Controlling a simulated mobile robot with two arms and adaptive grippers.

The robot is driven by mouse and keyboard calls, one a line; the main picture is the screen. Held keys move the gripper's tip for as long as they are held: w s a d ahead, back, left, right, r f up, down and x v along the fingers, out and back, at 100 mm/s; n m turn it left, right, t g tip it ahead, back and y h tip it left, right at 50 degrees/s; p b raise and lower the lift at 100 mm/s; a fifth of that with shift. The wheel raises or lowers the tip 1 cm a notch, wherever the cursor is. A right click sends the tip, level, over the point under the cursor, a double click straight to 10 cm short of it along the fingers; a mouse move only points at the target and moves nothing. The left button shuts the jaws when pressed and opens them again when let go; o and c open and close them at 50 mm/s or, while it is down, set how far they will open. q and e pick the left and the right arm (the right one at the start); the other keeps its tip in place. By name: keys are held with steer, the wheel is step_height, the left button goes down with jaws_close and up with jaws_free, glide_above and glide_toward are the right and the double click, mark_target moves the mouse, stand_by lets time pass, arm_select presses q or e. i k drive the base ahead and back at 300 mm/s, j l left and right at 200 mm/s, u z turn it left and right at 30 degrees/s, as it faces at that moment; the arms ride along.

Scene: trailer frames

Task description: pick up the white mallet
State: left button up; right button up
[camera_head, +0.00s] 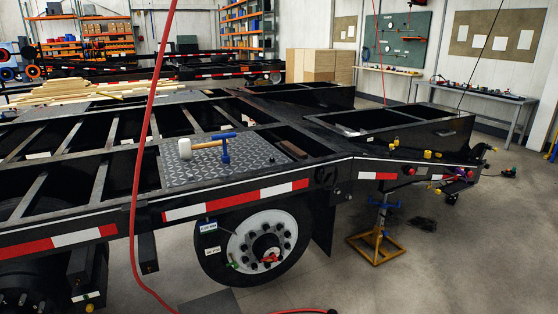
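A white mallet (185,149) lies on a diamond-plate metal panel (250,168) on top of the black trailer frame. Its pale head is at the left and its light wooden handle (207,145) points right, towards a blue tool (224,146). The blue tool stands on the panel with a crossbar at its top, close to the handle's end; I cannot tell whether they touch. Neither of my grippers is in view.
The trailer frame's side rail (240,199) with red and white strips runs across the front. A red hose (139,165) hangs in front of the trailer, left of the mallet. A wheel (268,242) sits below the panel. Open floor (460,240) lies to the right.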

mark_target(186, 148)
steer(key=i+j+z, duration=0.15)
steer(key=i, duration=0.75)
steer(key=i+l+u, duration=0.2)
steer(key=u, duration=0.2)
steer(key=i+l+u, duration=0.4)
steer(key=k+j, duration=0.1)
